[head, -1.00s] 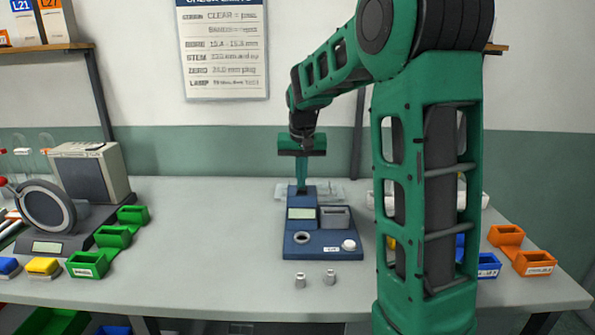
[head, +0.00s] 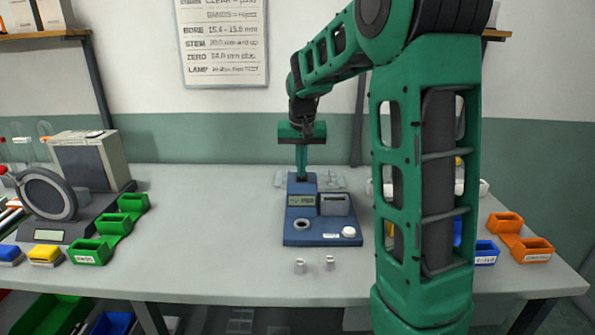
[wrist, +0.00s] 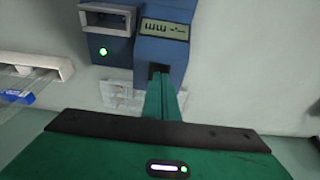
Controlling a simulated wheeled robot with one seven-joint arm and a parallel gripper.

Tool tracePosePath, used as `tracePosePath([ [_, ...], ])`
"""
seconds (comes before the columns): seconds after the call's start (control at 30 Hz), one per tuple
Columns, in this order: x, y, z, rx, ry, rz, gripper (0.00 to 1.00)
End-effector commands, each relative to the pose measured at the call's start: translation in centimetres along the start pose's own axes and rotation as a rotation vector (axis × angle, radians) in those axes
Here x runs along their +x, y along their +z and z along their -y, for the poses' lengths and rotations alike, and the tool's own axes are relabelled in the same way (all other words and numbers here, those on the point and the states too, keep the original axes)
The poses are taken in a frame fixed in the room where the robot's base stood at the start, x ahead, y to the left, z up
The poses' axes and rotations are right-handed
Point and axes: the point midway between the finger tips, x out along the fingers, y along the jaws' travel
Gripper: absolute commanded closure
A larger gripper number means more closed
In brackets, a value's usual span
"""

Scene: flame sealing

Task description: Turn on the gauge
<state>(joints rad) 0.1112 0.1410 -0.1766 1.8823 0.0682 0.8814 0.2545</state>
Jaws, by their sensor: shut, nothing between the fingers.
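The gauge (head: 296,238) is a blue device standing on the bench in the middle of the head view. Its small display (head: 300,199) shows dark characters, and the display also shows lit in the wrist view (wrist: 165,29). A green light (wrist: 103,51) glows on the gauge's back side in the wrist view. My gripper (head: 300,178) points down at the back edge of the gauge, behind the display. In the wrist view its shut, empty fingers (wrist: 160,82) meet a dark spot on the gauge's back. The fingertips hide this spot, so I cannot tell whether they touch it.
Two small metal pieces (head: 300,266) stand in front of the gauge. Green bins (head: 91,252) and a grey ring-shaped device (head: 46,195) are at the left. Orange bins (head: 532,250) are at the right. A clear tray (wrist: 117,94) lies behind the gauge.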

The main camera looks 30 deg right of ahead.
Motion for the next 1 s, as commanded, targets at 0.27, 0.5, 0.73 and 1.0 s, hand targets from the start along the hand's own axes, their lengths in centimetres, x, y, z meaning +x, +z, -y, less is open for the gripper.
tracePosePath([
  [0.27,-0.2,-0.9,0.0,0.000,0.000,0.001,1.00],
  [0.5,-0.2,-0.9,0.0,0.000,0.000,0.001,1.00],
  [0.73,-1.6,-1.2,0.1,0.000,0.000,-0.002,1.00],
  [1.0,-6.8,-1.0,0.1,0.001,-0.001,-0.002,1.00],
])
